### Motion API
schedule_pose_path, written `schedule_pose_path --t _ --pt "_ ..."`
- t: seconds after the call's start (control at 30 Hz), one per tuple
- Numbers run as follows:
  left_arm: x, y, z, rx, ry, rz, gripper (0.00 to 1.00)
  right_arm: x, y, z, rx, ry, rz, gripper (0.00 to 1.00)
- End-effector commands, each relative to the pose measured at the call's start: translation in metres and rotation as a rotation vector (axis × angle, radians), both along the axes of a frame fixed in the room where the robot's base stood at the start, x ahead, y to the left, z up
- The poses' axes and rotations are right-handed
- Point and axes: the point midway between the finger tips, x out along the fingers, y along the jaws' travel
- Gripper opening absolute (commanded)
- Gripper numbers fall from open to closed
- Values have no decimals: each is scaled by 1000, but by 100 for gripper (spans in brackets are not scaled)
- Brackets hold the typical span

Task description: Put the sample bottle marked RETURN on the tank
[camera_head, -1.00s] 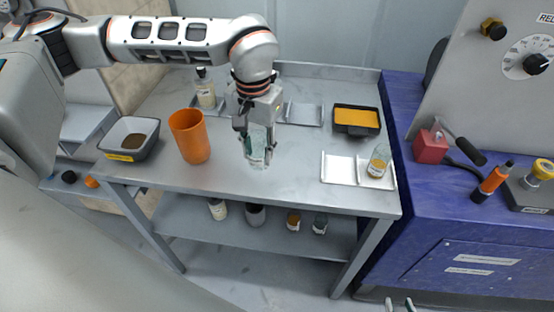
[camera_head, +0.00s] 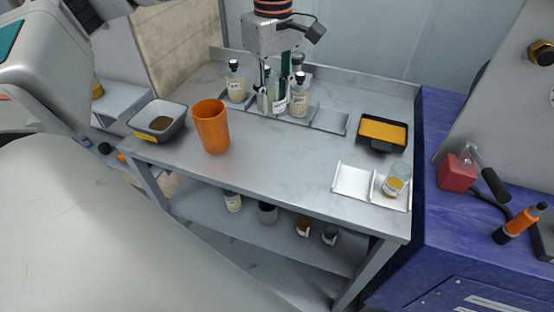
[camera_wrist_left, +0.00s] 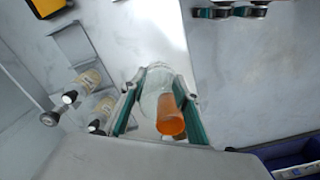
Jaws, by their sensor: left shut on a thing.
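My left gripper (camera_head: 276,108) is at the back of the steel table, by the bottle rack. It is shut on a clear glass vessel (camera_wrist_left: 153,82), which shows between the green fingers in the left wrist view. Bottles with dark caps and pale labels stand beside it: one to the left (camera_head: 236,86), one just to the right (camera_head: 299,99), and another partly hidden behind (camera_head: 297,63). The labels are too small to read, so I cannot tell which says RETURN. No tank can be clearly identified. My right gripper is not in view.
An orange cup (camera_head: 211,128) and a grey bin (camera_head: 158,121) stand at left. A yellow-filled tray (camera_head: 383,132), a white tray (camera_head: 352,182) and a glass jar (camera_head: 396,181) are at right. A blue cabinet (camera_head: 440,235) adjoins. The table's middle is clear.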

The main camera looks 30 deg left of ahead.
Motion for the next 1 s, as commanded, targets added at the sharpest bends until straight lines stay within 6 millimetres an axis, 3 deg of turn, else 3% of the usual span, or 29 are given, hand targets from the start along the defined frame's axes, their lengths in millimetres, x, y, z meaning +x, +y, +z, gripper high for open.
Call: schedule_pose_path --t 0.5,1.0 --pt "-1 0 -122 0 5 -2 11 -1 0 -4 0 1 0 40" --pt "-1 0 -174 0 5 -4 11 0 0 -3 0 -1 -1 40"
